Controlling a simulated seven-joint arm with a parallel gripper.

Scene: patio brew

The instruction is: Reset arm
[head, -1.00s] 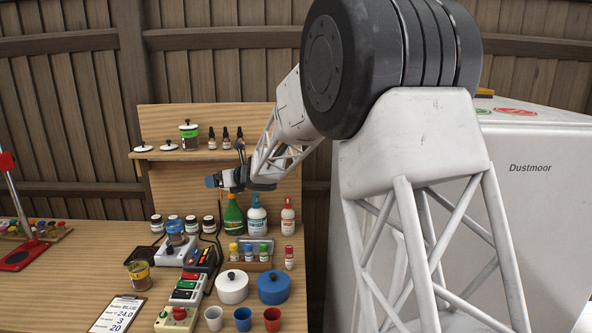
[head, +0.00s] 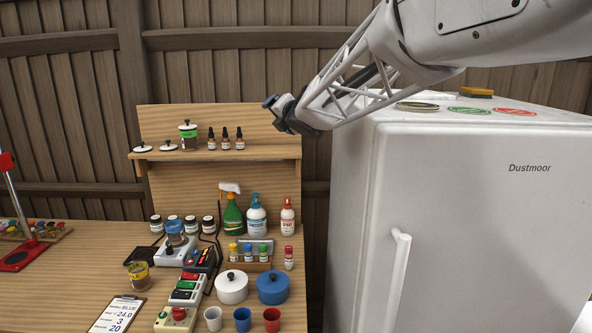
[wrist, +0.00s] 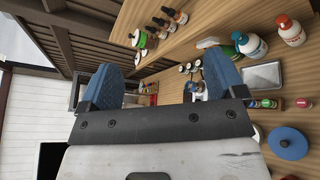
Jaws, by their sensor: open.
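My gripper (head: 275,102) is up at the right end of the wooden shelf board, above the bottles and left of the white fridge. In the wrist view my gripper (wrist: 166,88) shows two blue-padded fingers spread wide apart with nothing held between them. The bench and shelf lie beyond the fingers, and the view is tilted. My arm reaches in from the upper right, across the front of the fridge top.
The white fridge (head: 470,200) stands at the right, with a yellow item (head: 476,92) on top. The shelf (head: 220,153) holds dropper bottles (head: 225,140) and a green-banded jar (head: 188,135). Spray bottles (head: 233,215), pots (head: 272,288) and cups (head: 243,319) crowd the bench (head: 80,270).

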